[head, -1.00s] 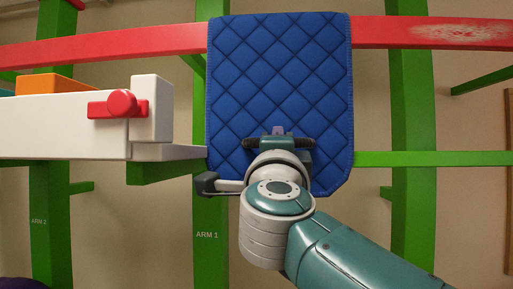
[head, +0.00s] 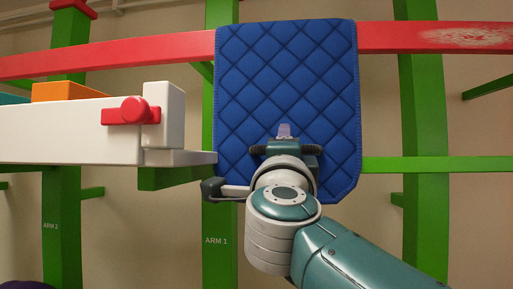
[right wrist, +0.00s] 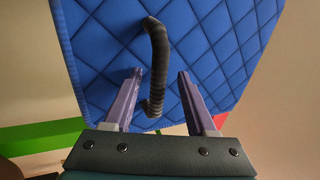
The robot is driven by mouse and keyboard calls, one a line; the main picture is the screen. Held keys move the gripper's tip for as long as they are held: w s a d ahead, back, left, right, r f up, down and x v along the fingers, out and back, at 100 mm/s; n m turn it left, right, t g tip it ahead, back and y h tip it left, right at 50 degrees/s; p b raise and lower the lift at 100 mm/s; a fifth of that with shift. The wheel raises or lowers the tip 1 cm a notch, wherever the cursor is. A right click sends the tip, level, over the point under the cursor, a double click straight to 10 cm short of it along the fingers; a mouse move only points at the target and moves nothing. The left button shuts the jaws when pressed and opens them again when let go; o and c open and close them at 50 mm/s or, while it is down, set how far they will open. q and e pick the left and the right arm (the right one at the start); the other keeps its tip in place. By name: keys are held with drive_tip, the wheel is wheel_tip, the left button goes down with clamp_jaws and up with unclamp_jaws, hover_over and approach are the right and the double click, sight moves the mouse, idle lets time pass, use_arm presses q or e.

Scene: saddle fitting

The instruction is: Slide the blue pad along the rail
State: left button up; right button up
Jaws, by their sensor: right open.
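The blue quilted pad (head: 285,85) hangs in front of the red rail (head: 385,37), its top edge slightly above the rail. My right gripper (head: 284,131) is in front of the pad's lower half. In the right wrist view its two purple fingers (right wrist: 158,88) are open, pointing at the pad. A black curved handle (right wrist: 158,60) on the pad stands between the fingers, nearer the left one, not visibly gripped. My left gripper is not in view.
A white beam (head: 70,132) with a red knob (head: 134,110) and an orange block (head: 68,92) juts in at left, close to the pad. Green posts (head: 424,130) and a green crossbar (head: 400,164) stand around it. The rail right of the pad is bare, with a worn patch (head: 470,38).

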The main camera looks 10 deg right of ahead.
drive_tip(key=shift+f, duration=0.15)
drive_tip(key=s+a+n+t+y, duration=0.1)
drive_tip(key=s+a+n+y, duration=0.1)
drive_tip(key=s+n+y, duration=0.3)
drive_tip(key=s+a+n+t+y, duration=0.2)
drive_tip(key=s+a+n+y, duration=0.1)
drive_tip(key=s, duration=0.5)
drive_tip(key=s+a+f+n+g+y+p, duration=0.1)
drive_tip(key=s+a+f+n+g+y, duration=0.15)
drive_tip(key=f+n+g+y, duration=0.35)
drive_tip(key=s+a+f+n+g+y+p, duration=0.1)
drive_tip(key=s+a+n+g+y, duration=0.2)
drive_tip(key=n, duration=0.4)
drive_tip(key=s+d+f+n+g+h+p, duration=0.1)
drive_tip(key=s+d+f+g+h+p, duration=0.15)
drive_tip(key=s+d+f+g, duration=0.35)
drive_tip(key=s+d+f+n+g+h+p, duration=0.1)
drive_tip(key=s+d+f+n+h, duration=0.2)
drive_tip(key=f, duration=0.6)
drive_tip(key=s+d+f+m+g+h, duration=0.1)
drive_tip(key=s+d+f+g+h, duration=0.1)
drive_tip(key=s+d, duration=0.3)
drive_tip(key=s+d+f+m+g+h, duration=0.1)
drive_tip(key=s+d+f+g+h, duration=0.1)
drive_tip(key=s+d+h, duration=0.2)
drive_tip(key=shift+s+d+g+p, duration=0.45)
drive_tip(key=shift+s+d, duration=0.2)
drive_tip(key=shift+s, duration=0.4)
